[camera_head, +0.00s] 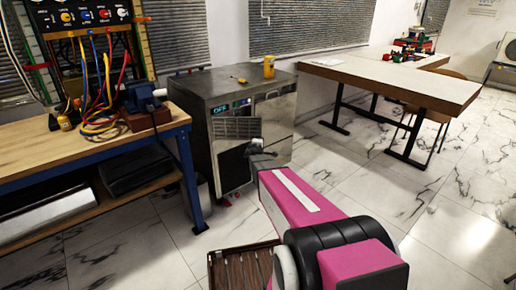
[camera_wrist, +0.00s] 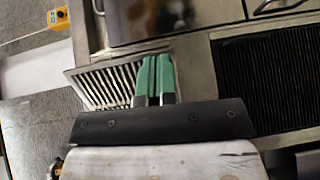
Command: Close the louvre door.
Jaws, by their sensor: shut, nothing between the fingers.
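The louvre door (camera_head: 236,128) is a pale slatted metal panel on the front of the grey cabinet (camera_head: 203,128). In the wrist view the louvre door (camera_wrist: 103,86) stands out at an angle from the cabinet front, so it is open. A dark finned opening (camera_wrist: 270,80) shows to its right. My gripper (camera_head: 257,148) is at the cabinet front, just below and right of the door. In the wrist view the green fingers of my gripper (camera_wrist: 153,78) are together and empty, overlapping the door's right end. I cannot tell whether they touch it.
A yellow cup (camera_head: 269,67) and a screwdriver (camera_head: 240,80) are on the cabinet top. A workbench (camera_head: 60,145) with cables and a vise (camera_head: 142,100) stands at left. A wooden table (camera_head: 400,80) stands at right. The marble floor (camera_head: 340,165) between cabinet and table is clear.

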